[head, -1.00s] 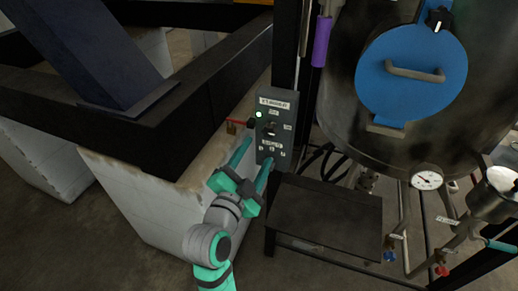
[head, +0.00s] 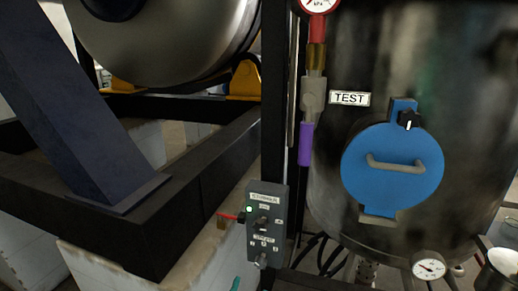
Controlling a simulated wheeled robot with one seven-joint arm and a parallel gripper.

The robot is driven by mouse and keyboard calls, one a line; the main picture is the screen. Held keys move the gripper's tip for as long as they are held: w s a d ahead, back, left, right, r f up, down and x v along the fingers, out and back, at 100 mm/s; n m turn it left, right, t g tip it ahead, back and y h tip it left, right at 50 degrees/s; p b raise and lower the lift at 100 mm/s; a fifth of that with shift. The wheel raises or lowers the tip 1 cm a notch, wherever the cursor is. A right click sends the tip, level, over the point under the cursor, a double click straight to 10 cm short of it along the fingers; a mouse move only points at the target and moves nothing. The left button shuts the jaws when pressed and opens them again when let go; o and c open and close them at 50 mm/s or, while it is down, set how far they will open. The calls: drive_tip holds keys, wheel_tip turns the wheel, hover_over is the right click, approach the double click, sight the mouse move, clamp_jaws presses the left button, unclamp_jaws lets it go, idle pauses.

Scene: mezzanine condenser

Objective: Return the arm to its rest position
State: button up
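Only a small teal fingertip of my gripper (head: 236,284) shows at the bottom edge of the head view. It is below and left of the grey control box (head: 264,236), with a visible gap between them. The rest of my gripper and arm is out of frame, so I cannot see whether the fingers are apart. The box is upright on a dark post, with a lit green lamp, a dark knob and small labels.
A red-handled lever (head: 230,216) sticks out left of the box. A dark steel frame (head: 150,225) on pale blocks fills the left. A dark tank with a blue hatch (head: 392,168) stands at right, with a gauge (head: 429,265) below it and a TEST label (head: 349,98).

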drive_tip(key=s+d+f+n+g+y, duration=0.1)
drive_tip(key=s+f+n+y, duration=0.35)
drive_tip(key=s+f, duration=0.9)
drive_tip(key=s+d+f+n, duration=0.1)
drive_tip(key=s, duration=0.9)
drive_tip(key=s+f+n+g+h, duration=0.1)
drive_tip(key=s, duration=1)
drive_tip(key=shift+d+n, duration=0.35)
drive_tip(key=shift+h, duration=0.25)
drive_tip(key=c, duration=0.6)
drive_tip(key=shift+o, duration=0.2)
drive_tip(key=shift+d, duration=0.1)
